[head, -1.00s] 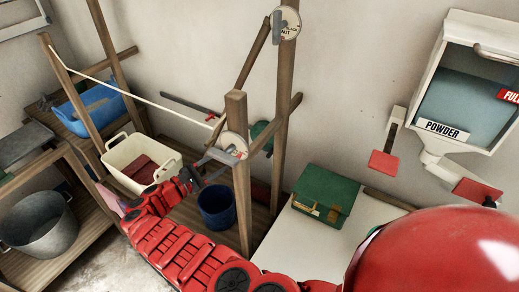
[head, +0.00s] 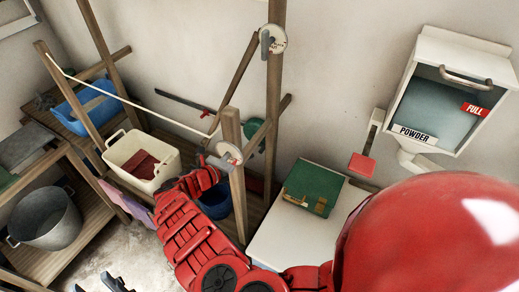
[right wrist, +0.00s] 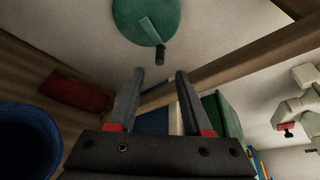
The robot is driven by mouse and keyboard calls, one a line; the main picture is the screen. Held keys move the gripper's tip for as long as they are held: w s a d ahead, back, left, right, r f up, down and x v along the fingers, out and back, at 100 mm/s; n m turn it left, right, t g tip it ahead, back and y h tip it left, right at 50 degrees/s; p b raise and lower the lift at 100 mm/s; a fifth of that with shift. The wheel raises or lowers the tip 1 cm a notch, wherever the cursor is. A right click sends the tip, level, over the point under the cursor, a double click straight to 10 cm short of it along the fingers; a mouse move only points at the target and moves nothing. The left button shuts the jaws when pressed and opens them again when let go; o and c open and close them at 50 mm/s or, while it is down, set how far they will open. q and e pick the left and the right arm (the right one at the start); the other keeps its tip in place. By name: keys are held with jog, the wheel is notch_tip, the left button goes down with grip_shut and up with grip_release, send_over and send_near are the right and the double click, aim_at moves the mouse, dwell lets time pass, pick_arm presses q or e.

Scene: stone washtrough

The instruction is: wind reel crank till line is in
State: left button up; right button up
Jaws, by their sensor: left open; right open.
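A green reel disc (head: 256,136) shows behind a wooden post in the head view, partly hidden by the post and a brace. In the right wrist view the green disc (right wrist: 141,20) is ahead of the gripper, with a crank arm and a dark knob (right wrist: 160,54). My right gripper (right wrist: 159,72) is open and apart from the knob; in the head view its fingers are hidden. A pale line (head: 140,103) runs from the left post to the middle post. My left gripper (head: 96,284) is open and empty at the bottom edge, over the floor.
White discs with grey levers sit on the middle post (head: 228,152) and the tall post (head: 272,39). A blue bucket (head: 214,203), white tub (head: 128,151) and green box (head: 312,187) stand nearby. A powder cabinet (head: 462,50) hangs at right.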

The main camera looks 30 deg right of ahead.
jog(key=x, duration=0.8)
jog(key=shift+w+d+f+b, duration=0.1)
jog(key=shift+w+d+b, duration=0.05)
jog(key=shift+d+b, duration=0.15)
jog(key=shift+c, duration=0.2)
grip_shut()
